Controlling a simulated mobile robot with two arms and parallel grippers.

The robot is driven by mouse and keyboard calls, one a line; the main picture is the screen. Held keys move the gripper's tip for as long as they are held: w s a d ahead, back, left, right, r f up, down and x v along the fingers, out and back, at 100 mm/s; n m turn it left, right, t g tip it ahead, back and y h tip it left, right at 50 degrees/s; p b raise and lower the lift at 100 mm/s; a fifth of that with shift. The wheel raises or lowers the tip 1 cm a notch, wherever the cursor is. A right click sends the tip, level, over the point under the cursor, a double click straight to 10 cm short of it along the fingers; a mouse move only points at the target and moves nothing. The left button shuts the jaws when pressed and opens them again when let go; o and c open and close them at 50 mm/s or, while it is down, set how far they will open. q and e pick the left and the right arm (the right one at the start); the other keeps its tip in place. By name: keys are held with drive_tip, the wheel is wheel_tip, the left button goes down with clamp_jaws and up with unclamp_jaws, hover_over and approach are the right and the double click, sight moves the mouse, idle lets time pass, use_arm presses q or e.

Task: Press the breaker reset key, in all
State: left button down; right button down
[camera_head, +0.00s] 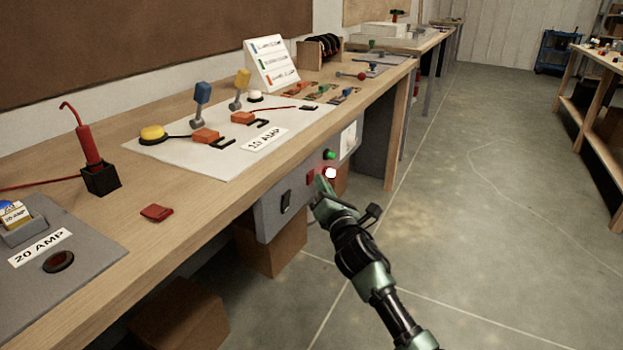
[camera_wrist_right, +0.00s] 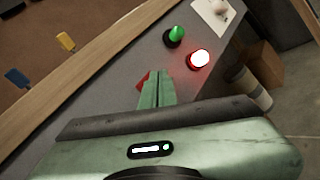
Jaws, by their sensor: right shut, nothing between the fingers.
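A grey control panel (camera_head: 268,212) is fixed under the front edge of the workbench. A red key-like part (camera_head: 310,178) on it is partly hidden by my right gripper; in the right wrist view its red edge (camera_wrist_right: 142,79) shows beside the fingertips. I cannot tell whether they touch it. My right gripper (camera_head: 321,183) is shut and empty, its fingers (camera_wrist_right: 156,74) pointing at the panel. A green button (camera_head: 330,154) and a lit lamp with red glow (camera_head: 330,173) are close by. A black rocker switch (camera_head: 286,201) is to the left. My left gripper is not in view.
The wooden bench (camera_head: 205,202) carries a white 10 AMP mat (camera_head: 190,170) with levers and a yellow button, and a grey 20 AMP mat (camera_head: 85,275). Cardboard boxes (camera_head: 270,250) stand below. The floor to the right is clear.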

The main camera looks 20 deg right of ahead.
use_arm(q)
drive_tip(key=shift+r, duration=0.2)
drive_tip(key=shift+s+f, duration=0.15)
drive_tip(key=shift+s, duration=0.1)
